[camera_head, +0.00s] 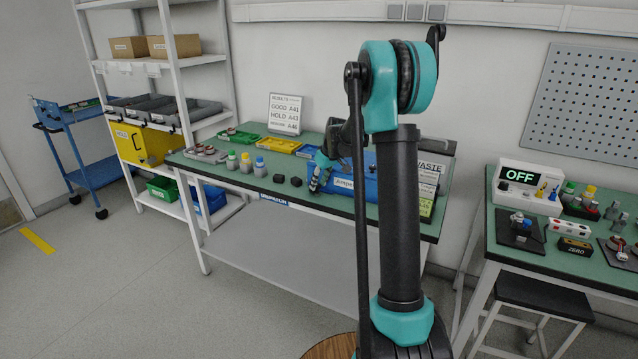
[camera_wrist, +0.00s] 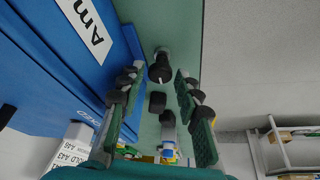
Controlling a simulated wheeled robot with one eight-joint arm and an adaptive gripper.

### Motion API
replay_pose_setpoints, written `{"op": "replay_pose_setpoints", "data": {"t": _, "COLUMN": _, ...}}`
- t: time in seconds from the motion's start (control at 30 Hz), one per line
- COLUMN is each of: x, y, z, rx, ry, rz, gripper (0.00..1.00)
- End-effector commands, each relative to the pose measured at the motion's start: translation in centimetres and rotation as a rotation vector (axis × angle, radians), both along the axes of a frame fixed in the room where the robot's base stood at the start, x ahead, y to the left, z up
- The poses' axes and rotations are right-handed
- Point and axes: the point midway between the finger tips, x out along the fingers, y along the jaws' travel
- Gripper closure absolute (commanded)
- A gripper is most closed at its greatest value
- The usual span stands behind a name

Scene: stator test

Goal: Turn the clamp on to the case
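The blue case (camera_head: 345,184), with a white label starting "Ampe", stands at the right end of the green bench. Its blue side and label (camera_wrist: 88,22) fill the left of the wrist view. My gripper (camera_head: 318,178) is low over the bench at the case's left front. In the wrist view my gripper (camera_wrist: 157,105) is open, with its two ribbed fingers apart. A dark, round-ended object (camera_wrist: 160,70) and a small black block (camera_wrist: 157,101) show in the gap, apart from the fingers. I cannot tell whether either is the clamp.
Two black blocks (camera_head: 288,181) and several capped bottles (camera_head: 246,162) stand left of my gripper. Green and yellow trays (camera_head: 278,145) lie behind. A WASTE sign (camera_head: 430,172) is at the right end. A second bench (camera_head: 560,262) holds a display reading OFF (camera_head: 521,176).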

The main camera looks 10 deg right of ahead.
Motion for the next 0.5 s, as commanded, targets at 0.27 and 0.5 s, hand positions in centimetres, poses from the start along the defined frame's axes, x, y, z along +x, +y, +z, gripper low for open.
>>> {"op": "replay_pose_setpoints", "data": {"t": 0.27, "x": 0.05, "y": 0.05, "z": -0.14, "rx": 0.0, "ry": 0.0, "rz": 0.0, "gripper": 0.66}}
{"op": "replay_pose_setpoints", "data": {"t": 0.5, "x": 0.06, "y": 0.04, "z": -0.12, "rx": 0.0, "ry": 0.0, "rz": 0.0, "gripper": 0.95}}
